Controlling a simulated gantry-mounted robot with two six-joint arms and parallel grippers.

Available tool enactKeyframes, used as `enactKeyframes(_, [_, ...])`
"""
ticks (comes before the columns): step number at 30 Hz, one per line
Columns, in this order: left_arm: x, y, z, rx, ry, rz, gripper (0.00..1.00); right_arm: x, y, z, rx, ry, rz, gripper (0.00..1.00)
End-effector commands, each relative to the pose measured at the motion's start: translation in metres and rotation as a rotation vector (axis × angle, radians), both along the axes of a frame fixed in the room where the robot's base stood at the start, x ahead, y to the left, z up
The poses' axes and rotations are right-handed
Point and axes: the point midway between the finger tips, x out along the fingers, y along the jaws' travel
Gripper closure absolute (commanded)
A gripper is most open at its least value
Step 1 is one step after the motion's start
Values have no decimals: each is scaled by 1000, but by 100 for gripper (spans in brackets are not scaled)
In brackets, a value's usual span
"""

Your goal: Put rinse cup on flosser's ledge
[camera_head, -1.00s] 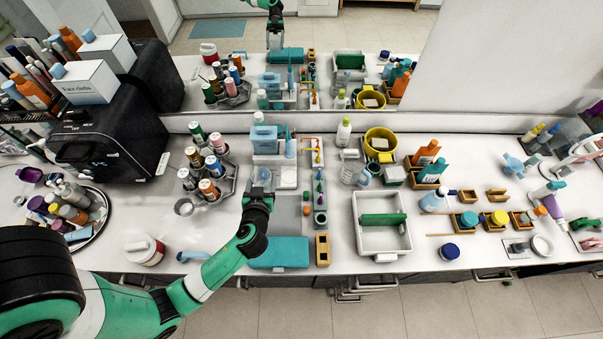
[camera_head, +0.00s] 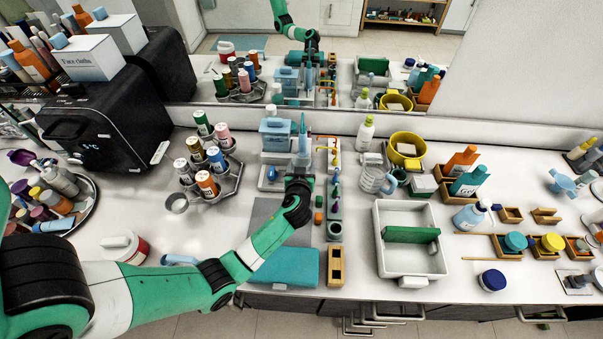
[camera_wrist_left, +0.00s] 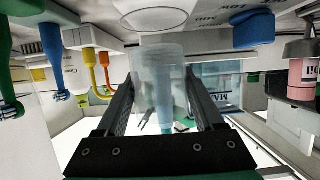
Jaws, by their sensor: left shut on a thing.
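The flosser has a light-blue tank (camera_head: 276,134), a blue-tipped handle (camera_head: 303,142) and a pale base (camera_head: 270,172) with a blue knob, by the mirror. My left gripper (camera_wrist_left: 163,85) is shut on the translucent rinse cup (camera_wrist_left: 160,72), which sits between its two fingers. In the head view my left gripper (camera_head: 299,184) is at the front right of the flosser base, and its wrist hides the cup. In the wrist view the flosser's lettered base (camera_wrist_left: 205,20) and a round pad are close to the cup's end; whether they touch cannot be told. My right gripper is out of view.
A narrow holder (camera_head: 334,190) with coloured brush heads stands just right of my gripper. A bottle rack (camera_head: 215,165) is at left, a white tray (camera_head: 385,262) at right. A teal case (camera_head: 282,267) lies under my forearm. The mirror (camera_head: 330,75) closes off the back.

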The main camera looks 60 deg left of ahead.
Motion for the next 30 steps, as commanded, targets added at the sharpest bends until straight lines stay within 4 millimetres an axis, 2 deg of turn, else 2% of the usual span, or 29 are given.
enactKeyframes(1, [-1,-1,-12,-3,7,-1,92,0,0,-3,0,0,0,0])
enactKeyframes(3, [-1,0,-21,-2,6,-1,92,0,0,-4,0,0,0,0])
enactKeyframes(15, [-1,-1,-27,-1,2,0,92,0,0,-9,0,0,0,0])
enactKeyframes(16, [-1,-1,-26,-1,2,0,29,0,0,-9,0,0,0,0])
enactKeyframes(18, [-1,-1,-25,-1,2,0,16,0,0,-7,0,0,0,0])
enactKeyframes(21, [-1,-1,-25,-1,2,0,1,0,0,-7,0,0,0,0])
enactKeyframes(30, [-1,-1,-23,-1,2,0,1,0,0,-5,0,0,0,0])
